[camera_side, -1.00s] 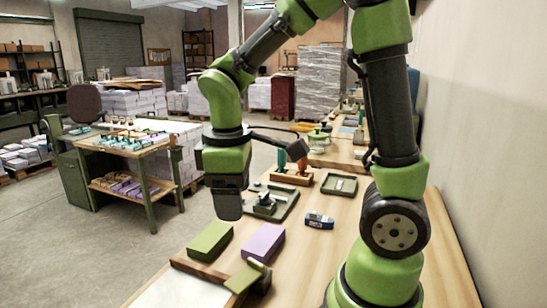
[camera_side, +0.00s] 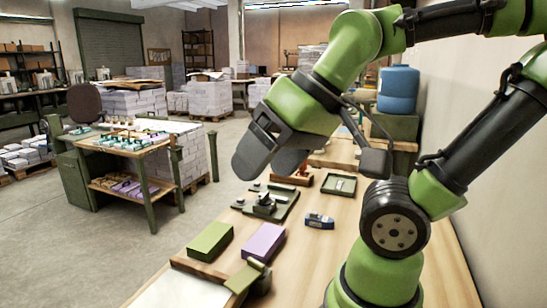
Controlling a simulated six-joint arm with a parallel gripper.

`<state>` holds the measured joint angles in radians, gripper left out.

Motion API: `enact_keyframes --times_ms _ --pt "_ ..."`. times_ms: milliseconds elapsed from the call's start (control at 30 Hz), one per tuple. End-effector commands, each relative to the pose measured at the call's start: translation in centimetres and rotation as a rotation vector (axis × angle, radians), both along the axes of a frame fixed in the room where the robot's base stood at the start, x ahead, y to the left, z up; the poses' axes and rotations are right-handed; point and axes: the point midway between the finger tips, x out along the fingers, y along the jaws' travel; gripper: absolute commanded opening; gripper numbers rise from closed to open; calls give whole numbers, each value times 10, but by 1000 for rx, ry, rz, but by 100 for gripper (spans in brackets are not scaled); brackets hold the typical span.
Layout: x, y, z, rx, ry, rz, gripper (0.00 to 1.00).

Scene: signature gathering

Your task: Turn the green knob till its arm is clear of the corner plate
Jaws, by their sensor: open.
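My gripper (camera_side: 268,166) hangs in the air over the bench, tilted, with its two dark fingers apart and nothing seen between them. Below it lies a dark green base plate (camera_side: 284,208) with a small dark fixture (camera_side: 264,203) standing on it. The gripper is above and behind this fixture in the picture, apart from it. The fixture is too small and dark to tell which part is the knob, its arm or the corner plate. I cannot tell how the arm lies.
A green block (camera_side: 210,240) and a purple block (camera_side: 263,242) lie in front of the base plate. A small blue and grey device (camera_side: 319,221) and a shallow tray (camera_side: 339,184) lie to its right. An orange-brown holder (camera_side: 292,178) is behind, partly hidden by my gripper.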

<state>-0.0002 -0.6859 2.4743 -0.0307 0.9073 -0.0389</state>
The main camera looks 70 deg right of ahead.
Motion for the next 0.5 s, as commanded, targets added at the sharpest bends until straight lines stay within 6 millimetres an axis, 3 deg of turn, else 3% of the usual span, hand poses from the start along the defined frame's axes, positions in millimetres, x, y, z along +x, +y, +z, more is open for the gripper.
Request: enact_keyframes --times_ms 467,500 --pt "-6 3 3 48 -38 -37 70" --pt "-6 3 3 47 -38 -36 63"
